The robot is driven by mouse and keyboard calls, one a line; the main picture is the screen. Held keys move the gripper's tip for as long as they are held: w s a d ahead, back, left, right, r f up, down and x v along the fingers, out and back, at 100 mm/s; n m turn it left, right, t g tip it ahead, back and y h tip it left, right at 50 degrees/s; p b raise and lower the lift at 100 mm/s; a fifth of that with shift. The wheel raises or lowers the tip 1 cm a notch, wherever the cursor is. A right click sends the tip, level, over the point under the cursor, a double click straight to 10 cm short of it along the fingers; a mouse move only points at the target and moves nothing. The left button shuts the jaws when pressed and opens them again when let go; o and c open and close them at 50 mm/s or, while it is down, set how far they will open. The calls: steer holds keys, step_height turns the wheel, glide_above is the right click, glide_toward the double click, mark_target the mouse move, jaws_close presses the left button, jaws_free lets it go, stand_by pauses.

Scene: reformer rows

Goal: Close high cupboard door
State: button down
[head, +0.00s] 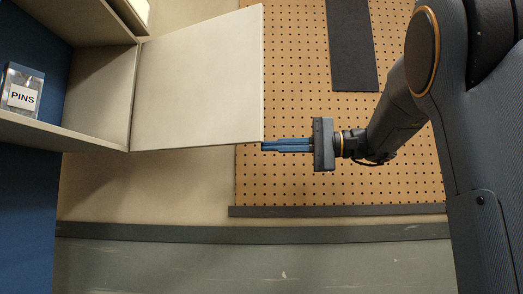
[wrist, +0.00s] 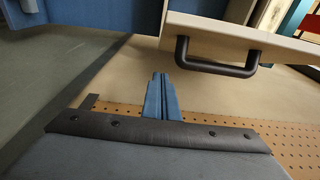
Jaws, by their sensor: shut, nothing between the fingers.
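The high cupboard door (head: 200,80) is a pale panel standing open, hinged at its left edge to the cupboard (head: 98,95). In the wrist view the door (wrist: 225,32) shows its edge and a black bar handle (wrist: 215,66). My gripper (head: 265,146) is shut and empty, its blue fingers level with the door's lower right corner. In the wrist view my gripper (wrist: 160,76) points up the picture, just left of the handle and below the door. I cannot tell whether the fingertips touch the door.
A clear box marked PINS (head: 22,92) stands on the cupboard shelf (head: 60,134). A perforated board (head: 290,90) with a dark panel (head: 352,45) is behind the door and my arm. Below the door there is open room above the grey surface (head: 250,268).

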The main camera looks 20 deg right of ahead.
mark_target(235, 144)
steer(key=a+p, duration=0.1)
steer(key=a, duration=0.2)
steer(key=a+p, duration=0.1)
steer(key=a, duration=0.2)
steer(key=w+a+p, duration=0.1)
steer(key=a+p, duration=0.1)
steer(key=a, duration=0.1)
steer(key=shift+a, duration=0.35)
steer(key=shift+s+a+f, duration=0.1)
steer(key=shift+s+a, duration=0.05)
steer(key=shift+a, duration=0.1)
steer(key=shift+s+a, duration=0.1)
